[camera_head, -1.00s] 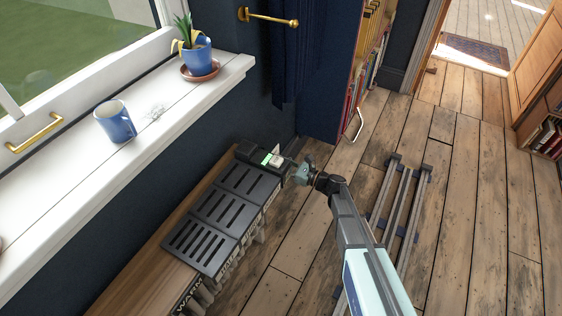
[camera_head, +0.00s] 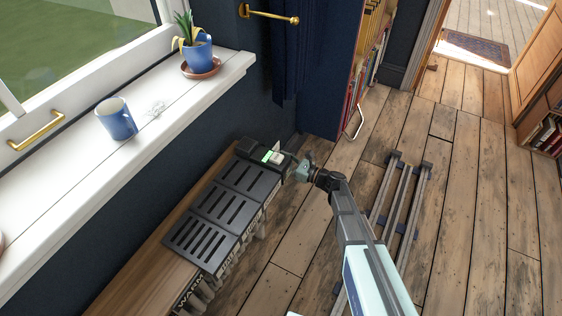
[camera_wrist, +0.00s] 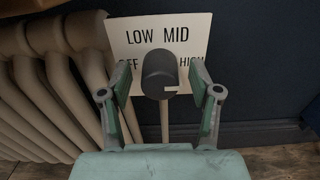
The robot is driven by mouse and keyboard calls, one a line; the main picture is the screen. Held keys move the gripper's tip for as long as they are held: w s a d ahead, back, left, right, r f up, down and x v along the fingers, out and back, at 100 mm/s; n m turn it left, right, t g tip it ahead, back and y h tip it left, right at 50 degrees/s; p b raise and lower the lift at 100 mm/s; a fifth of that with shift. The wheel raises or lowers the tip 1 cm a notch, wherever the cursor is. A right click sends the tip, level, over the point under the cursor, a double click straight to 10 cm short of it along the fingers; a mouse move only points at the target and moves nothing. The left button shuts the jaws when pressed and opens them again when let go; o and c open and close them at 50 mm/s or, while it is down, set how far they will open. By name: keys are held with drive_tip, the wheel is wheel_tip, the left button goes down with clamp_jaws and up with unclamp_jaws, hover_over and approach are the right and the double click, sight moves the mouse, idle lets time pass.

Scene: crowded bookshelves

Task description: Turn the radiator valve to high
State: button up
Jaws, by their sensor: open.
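The radiator valve is a dark rounded knob (camera_wrist: 160,72) on a pale upright pipe, in the middle of the wrist view. A short white mark shows on its lower right side, facing right. Behind it, a cream plate (camera_wrist: 140,32) reads LOW, MID, OFF and HIGH; the knob and fingers partly cover OFF and HIGH. My gripper (camera_wrist: 159,80) is open, with one finger to the left and one to the right of the knob, and gaps show on both sides. In the head view my gripper (camera_head: 300,170) is at the far end of the radiator, where the knob cannot be made out.
The cream radiator (camera_wrist: 40,80) stands left of the valve, under a wooden shelf (camera_head: 150,264) with black slotted trays (camera_head: 212,222). A windowsill (camera_head: 60,198) holds a blue mug (camera_head: 117,119) and a potted plant (camera_head: 196,52). A rail (camera_head: 397,210) lies on the open wooden floor.

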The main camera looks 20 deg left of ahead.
drive_tip(key=s+d, duration=0.2)
drive_tip(key=d, duration=0.9)
drive_tip(key=shift+d, duration=0.4)
